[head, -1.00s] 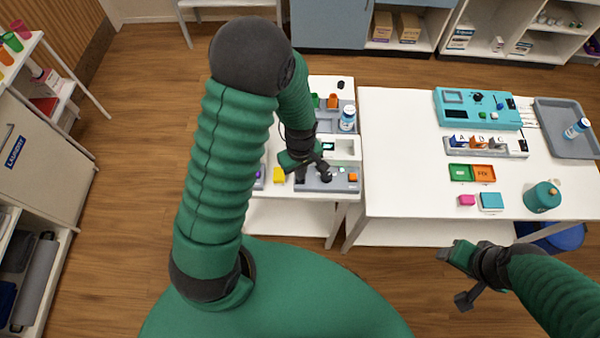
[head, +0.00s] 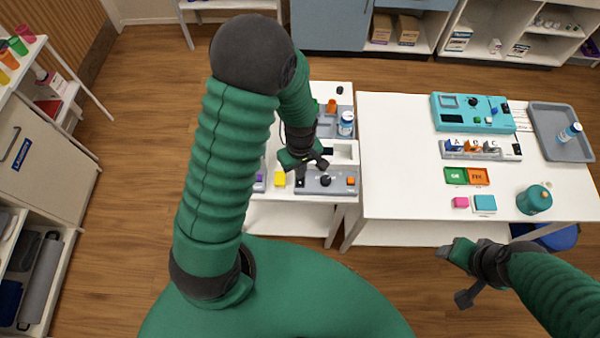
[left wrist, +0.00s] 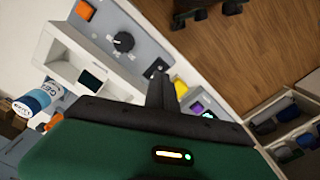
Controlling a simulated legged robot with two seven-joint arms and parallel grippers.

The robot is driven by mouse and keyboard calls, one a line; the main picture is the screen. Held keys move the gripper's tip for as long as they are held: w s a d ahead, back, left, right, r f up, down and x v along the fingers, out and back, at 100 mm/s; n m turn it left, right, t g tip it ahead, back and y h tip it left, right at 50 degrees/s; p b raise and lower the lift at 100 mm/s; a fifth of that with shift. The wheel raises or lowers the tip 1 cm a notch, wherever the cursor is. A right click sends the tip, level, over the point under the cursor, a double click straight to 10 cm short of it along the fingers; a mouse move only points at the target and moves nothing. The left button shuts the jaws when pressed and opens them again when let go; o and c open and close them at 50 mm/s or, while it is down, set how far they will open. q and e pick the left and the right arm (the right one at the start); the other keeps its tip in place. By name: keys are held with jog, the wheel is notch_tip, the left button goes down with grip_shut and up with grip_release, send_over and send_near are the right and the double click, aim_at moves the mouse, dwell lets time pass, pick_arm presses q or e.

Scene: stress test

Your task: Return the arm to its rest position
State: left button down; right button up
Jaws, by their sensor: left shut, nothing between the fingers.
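My left arm comes up from the left in the head view and bends over the small white table. My left gripper (head: 318,163) is shut and empty, above the grey panel with a black knob (head: 326,181). In the left wrist view the shut fingers (left wrist: 160,90) show over the table's edge, near the panel's knob (left wrist: 123,42). My right gripper (head: 452,276) hangs over the floor in front of the right table, with its fingers spread apart and nothing between them.
The small table also bears a yellow block (head: 279,179) and a white-and-blue bottle (head: 346,124). The right table (head: 390,150) holds a teal device (head: 470,112), a grey tray (head: 570,150), green and orange trays and a teal jug (head: 534,199). Open floor lies at left.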

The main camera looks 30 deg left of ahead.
pick_arm(q)
notch_tip(320, 180, up, 2)
jog(key=shift+r+p, duration=0.15)
jog(key=shift+p, duration=0.6)
jog(key=s+d+r+m+t+b, duration=0.2)
jog(key=s+d+r+m+b, duration=0.1)
jog(key=m+b, duration=0.6)
jog(key=s+d+m, duration=0.1)
jog(key=m, duration=0.2)
jog(key=shift+d+t, duration=0.15)
jog(key=shift+t, duration=0.15)
jog(key=shift+s, duration=0.2)
jog(key=shift+w+d, duration=0.1)
jog(key=shift+d, duration=0.05)
